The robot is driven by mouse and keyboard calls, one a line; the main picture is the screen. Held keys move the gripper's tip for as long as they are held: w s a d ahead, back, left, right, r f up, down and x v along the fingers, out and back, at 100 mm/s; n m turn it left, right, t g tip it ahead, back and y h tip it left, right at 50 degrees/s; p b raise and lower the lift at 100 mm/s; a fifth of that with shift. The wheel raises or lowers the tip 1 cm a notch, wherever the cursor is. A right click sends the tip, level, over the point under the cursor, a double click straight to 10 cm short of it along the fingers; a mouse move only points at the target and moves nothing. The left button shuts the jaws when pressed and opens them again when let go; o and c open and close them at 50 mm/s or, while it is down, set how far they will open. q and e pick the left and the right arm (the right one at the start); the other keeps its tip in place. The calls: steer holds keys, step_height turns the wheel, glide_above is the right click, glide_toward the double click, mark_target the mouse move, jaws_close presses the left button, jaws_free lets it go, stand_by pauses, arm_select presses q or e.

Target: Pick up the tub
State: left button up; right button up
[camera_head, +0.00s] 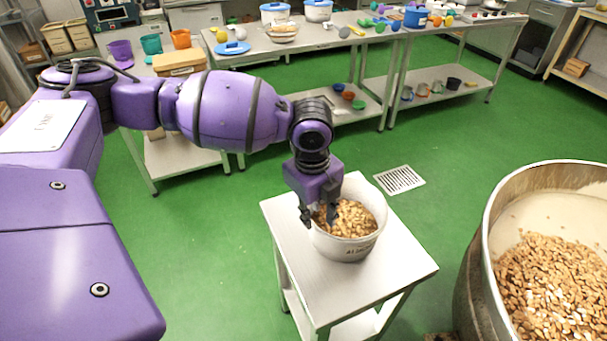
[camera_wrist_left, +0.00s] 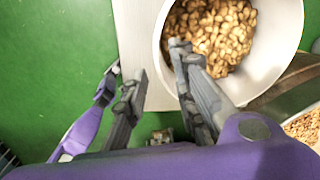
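The white tub (camera_head: 345,248), filled with almond-like nuts, stands upright on a small white table (camera_head: 285,225). In the left wrist view the tub (camera_wrist_left: 278,50) is at the upper right. My left gripper (camera_head: 319,212) points down at the tub's left rim. In the left wrist view its two fingers (camera_wrist_left: 156,68) are spread apart. One finger overlaps the inside of the tub, and the other is outside its left wall. The rim lies between them, with a visible gap. My right gripper is in neither view.
A large metal kettle (camera_head: 487,270) with nuts inside stands right of the small table. Long tables (camera_head: 350,48) with bowls, tubs and coloured items line the back. A floor drain (camera_head: 399,180) lies behind the small table. Green floor around is mostly clear.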

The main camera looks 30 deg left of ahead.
mark_target(316, 229)
arm_select(q)
steer(key=f, duration=0.6)
steer(key=shift+w+f, duration=0.25)
steer(key=shift+f, duration=0.1)
steer(key=shift+w+f, duration=0.2)
steer(key=shift+f, duration=1.05)
steer(key=shift+d+f, duration=0.1)
steer(key=shift+f, duration=0.35)
steer(key=shift+w, duration=0.1)
jaws_close()
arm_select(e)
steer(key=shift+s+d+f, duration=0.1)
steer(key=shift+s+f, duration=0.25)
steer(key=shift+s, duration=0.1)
arm_select(q)
steer(key=shift+w, duration=0.1)
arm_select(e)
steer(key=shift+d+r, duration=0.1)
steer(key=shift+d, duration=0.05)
